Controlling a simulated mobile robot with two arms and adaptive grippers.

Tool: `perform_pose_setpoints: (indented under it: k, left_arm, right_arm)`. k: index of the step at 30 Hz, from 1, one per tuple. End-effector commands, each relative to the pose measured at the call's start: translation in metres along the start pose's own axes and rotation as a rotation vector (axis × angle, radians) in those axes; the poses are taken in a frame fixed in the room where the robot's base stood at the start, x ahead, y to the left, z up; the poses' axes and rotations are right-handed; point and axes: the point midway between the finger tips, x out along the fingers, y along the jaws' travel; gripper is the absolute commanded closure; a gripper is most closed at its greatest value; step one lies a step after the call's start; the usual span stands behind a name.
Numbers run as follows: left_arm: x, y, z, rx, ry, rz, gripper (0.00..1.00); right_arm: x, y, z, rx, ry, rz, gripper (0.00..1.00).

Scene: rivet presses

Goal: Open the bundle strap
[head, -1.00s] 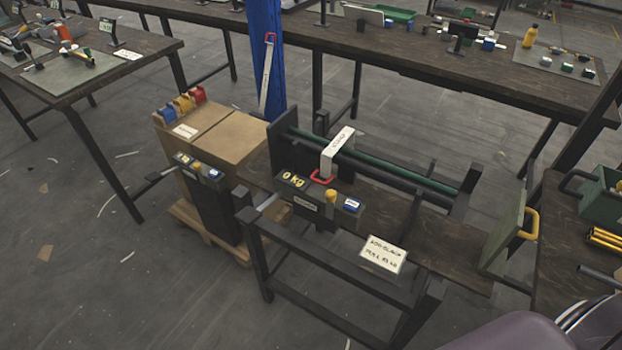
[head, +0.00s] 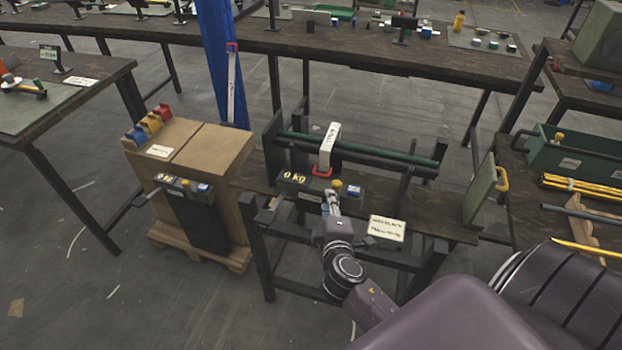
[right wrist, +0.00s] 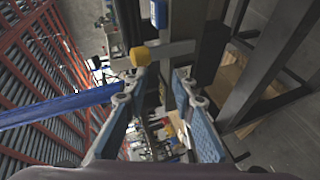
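The white bundle strap (head: 331,140) wraps over a bundle of long green and dark bars (head: 385,152) on the press bench. Its red handle (head: 322,172) hangs at the near side, just above the control box. My right gripper (head: 333,192) is at the front of that box, below the red handle and close to the yellow knob (head: 337,185). In the right wrist view the fingers of my right gripper (right wrist: 155,82) are apart with nothing between their tips. The yellow knob (right wrist: 140,56) shows just beyond them. My left gripper is not in view.
The control box has a 0 kg display (head: 294,178) and a blue button (head: 354,191). A label card (head: 387,229) lies at the bench front. Cardboard boxes (head: 213,150) on a pallet stand to the left. A green crate (head: 575,155) stands at the right.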

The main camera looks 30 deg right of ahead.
Motion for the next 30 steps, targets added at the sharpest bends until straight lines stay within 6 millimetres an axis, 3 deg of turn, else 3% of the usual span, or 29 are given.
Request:
perform_pose_setpoints:
  k: [3, 7, 21, 30]
  left_arm:
    - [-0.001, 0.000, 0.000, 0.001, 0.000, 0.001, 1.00]
    - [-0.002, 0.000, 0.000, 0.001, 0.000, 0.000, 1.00]
    - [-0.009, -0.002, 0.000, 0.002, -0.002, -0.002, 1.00]
    - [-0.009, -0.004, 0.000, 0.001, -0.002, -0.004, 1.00]
  right_arm:
    - [0.007, 0.017, -0.011, -0.086, 0.035, 0.064, 0.76]
    - [0.012, 0.022, -0.017, -0.126, 0.052, 0.090, 0.76]
    - [0.075, 0.028, -0.021, -0.127, 0.053, 0.090, 0.76]
    - [0.087, 0.028, -0.021, -0.125, 0.053, 0.088, 0.76]
